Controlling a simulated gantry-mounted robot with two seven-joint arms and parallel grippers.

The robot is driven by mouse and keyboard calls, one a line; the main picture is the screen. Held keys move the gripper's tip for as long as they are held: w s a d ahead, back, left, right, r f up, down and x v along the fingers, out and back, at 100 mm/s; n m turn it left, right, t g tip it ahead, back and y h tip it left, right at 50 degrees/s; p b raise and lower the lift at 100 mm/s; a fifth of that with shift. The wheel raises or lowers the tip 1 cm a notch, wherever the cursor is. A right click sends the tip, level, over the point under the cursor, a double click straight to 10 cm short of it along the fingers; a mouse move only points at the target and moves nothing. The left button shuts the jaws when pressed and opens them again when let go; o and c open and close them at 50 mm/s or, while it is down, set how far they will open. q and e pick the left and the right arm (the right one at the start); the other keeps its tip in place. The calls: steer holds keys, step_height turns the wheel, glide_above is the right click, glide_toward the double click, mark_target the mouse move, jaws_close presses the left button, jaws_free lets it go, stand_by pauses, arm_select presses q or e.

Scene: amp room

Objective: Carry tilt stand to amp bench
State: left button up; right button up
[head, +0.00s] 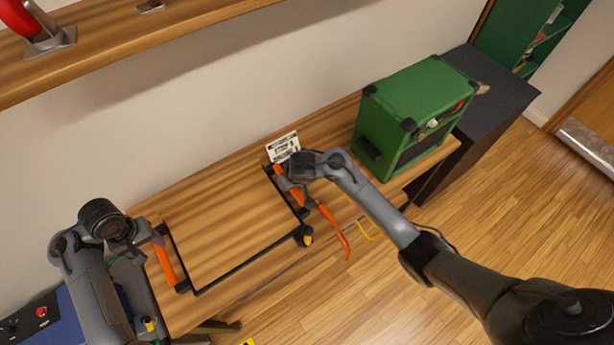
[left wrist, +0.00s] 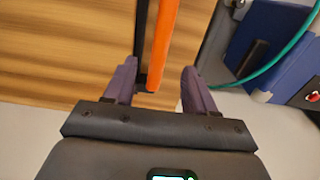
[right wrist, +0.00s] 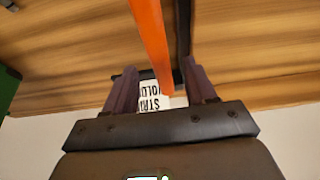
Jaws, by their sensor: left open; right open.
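The tilt stand is a black frame (head: 248,266) with orange grips, lying flat on the wooden bench top. My left gripper (head: 156,236) is open at its left orange grip (head: 165,265). In the left wrist view this grip (left wrist: 161,45) reaches between the open fingers (left wrist: 158,88). My right gripper (head: 285,178) is open at the right orange grip (head: 293,193), partly hiding it. In the right wrist view that orange grip (right wrist: 150,38) also reaches between the open fingers (right wrist: 162,92). I cannot tell whether any finger touches the stand.
A green amp (head: 405,115) stands at the bench's right end, beside a dark cabinet (head: 490,95). A orange curved piece (head: 335,228) hangs at the front edge. A wooden shelf (head: 110,45) runs above. A blue case is at lower left.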

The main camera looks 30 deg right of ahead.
steer(key=v, duration=0.7)
steer(key=shift+a+r, duration=0.15)
steer(key=shift+a, duration=0.05)
steer(key=shift+s+d+r, duration=0.15)
steer(key=shift+s+r, duration=0.2)
steer(key=shift+r, duration=0.1)
